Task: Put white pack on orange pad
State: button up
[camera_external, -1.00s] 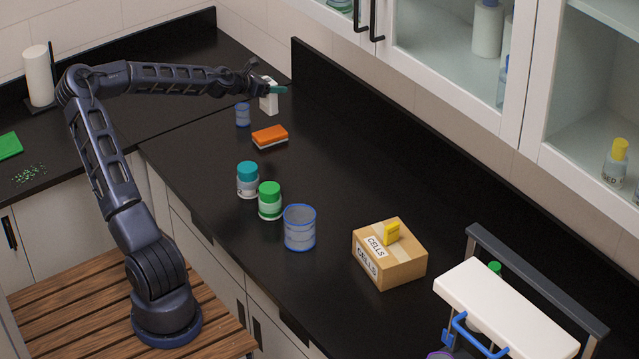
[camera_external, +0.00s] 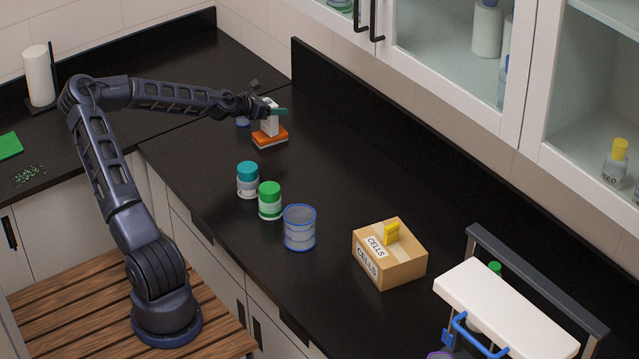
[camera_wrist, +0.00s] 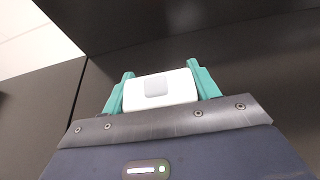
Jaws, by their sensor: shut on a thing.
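The white pack (camera_external: 269,124) is upright in my gripper (camera_external: 272,112), over the orange pad (camera_external: 271,138) on the black counter. In the external view its lower end overlaps the pad's top; I cannot tell whether it touches or hangs just above. In the wrist view the white pack (camera_wrist: 160,90) sits between the two teal fingers of my gripper (camera_wrist: 161,86), which are shut on it from both sides. The pad is orange on top with a pale lower layer. The wrist view does not show the pad.
Teal-capped (camera_external: 247,181) and green-capped (camera_external: 270,201) jars and a larger blue-rimmed beaker (camera_external: 299,229) stand nearer. A cardboard box (camera_external: 402,270) is at right. Counter right of the pad is clear.

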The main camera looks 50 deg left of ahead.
jog(key=o, duration=1.1)
jog(key=shift+f, duration=0.1)
jog(key=shift+s+r, duration=0.15)
jog(key=shift+r, duration=0.05)
jog(key=v, duration=1.1)
jog(key=shift+s+r, duration=0.2)
jog(key=shift+s, duration=0.1)
